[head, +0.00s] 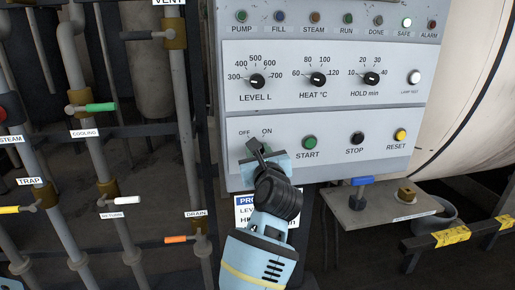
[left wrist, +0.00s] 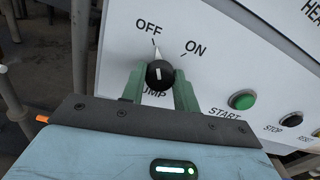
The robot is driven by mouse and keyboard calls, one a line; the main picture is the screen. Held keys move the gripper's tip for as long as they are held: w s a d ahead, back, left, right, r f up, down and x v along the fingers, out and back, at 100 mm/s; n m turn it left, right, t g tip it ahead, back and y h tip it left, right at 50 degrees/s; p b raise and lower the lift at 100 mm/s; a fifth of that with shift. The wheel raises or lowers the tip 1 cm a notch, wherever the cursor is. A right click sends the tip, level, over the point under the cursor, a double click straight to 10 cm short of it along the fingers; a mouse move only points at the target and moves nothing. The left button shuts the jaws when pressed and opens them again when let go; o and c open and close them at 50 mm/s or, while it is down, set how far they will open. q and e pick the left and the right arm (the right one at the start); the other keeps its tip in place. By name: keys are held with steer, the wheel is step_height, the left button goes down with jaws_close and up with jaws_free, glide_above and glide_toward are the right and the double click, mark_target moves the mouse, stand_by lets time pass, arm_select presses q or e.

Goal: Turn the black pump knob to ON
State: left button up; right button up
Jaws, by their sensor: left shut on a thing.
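The black pump knob (left wrist: 160,74) sits on the lower control panel, between the OFF and ON labels, in the left wrist view. Its white pointer is toward the OFF mark. My left gripper (left wrist: 160,88) has its two green fingers on either side of the knob and is shut on it. In the head view my left gripper (head: 259,152) reaches up to the panel just below the OFF and ON labels and largely hides the knob. My right gripper is in neither view.
Right of the knob are the green START button (head: 310,142), black STOP button (head: 357,138) and yellow RESET button (head: 400,135). Three dials, including LEVEL (head: 257,81), sit above. The SAFE lamp (head: 407,22) is lit. Pipes with valve handles stand at left.

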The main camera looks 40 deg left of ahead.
arm_select(q)
steer(key=shift+m+p, duration=6.4)
steer(key=shift+p, duration=1.7)
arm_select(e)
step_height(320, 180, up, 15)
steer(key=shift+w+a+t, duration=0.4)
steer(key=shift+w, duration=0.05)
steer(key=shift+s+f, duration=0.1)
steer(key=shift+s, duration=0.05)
arm_select(q)
steer(key=o, duration=1)
steer(key=shift+d, duration=0.1)
